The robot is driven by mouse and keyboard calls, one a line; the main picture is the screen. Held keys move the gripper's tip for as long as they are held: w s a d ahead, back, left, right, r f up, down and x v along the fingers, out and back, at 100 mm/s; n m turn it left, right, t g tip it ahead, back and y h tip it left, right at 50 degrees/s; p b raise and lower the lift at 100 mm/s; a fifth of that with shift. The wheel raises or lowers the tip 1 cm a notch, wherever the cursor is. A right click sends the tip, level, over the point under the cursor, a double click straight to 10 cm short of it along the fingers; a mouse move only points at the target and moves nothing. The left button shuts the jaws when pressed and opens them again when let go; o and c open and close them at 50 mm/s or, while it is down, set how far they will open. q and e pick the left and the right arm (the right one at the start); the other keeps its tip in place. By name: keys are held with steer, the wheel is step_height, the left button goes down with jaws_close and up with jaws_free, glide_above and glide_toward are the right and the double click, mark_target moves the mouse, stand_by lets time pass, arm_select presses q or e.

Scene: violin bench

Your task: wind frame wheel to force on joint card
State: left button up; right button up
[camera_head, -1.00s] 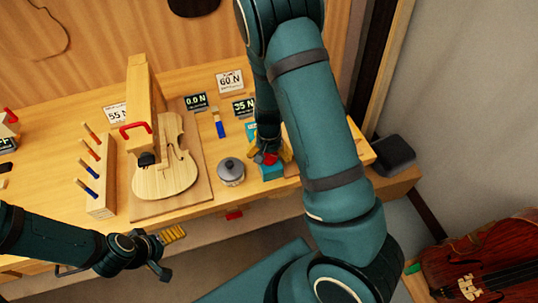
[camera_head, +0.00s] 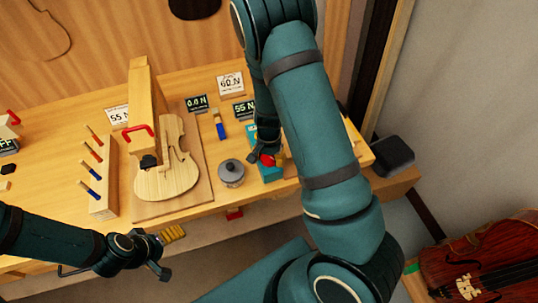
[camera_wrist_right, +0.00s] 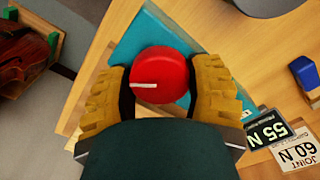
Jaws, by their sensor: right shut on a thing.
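The red wheel (camera_wrist_right: 160,75) with a white mark sits on a teal frame (camera_wrist_right: 130,45); the wheel also shows in the head view (camera_head: 267,160). My right gripper (camera_wrist_right: 160,90) is shut on the wheel, with a yellow finger pad on each side. The white mark points left in the wrist view. The joint card (camera_head: 230,84) reads 60 N. The dark display (camera_head: 243,108) below it reads 55 N; it also shows in the wrist view (camera_wrist_right: 270,132). My left gripper (camera_head: 168,252) is open and empty in front of the bench.
A violin body (camera_head: 168,170) lies on a board under a wooden post with a red handle (camera_head: 138,132). Near it are a 0.0 N display (camera_head: 197,103) and a 55 N card (camera_head: 119,116). A grey lidded pot (camera_head: 231,173) stands left of the teal frame. A blue-handled brush (camera_head: 220,126) lies behind.

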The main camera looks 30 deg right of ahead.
steer(key=o, duration=1.2)
step_height(320, 180, up, 12)
stand_by(1.2)
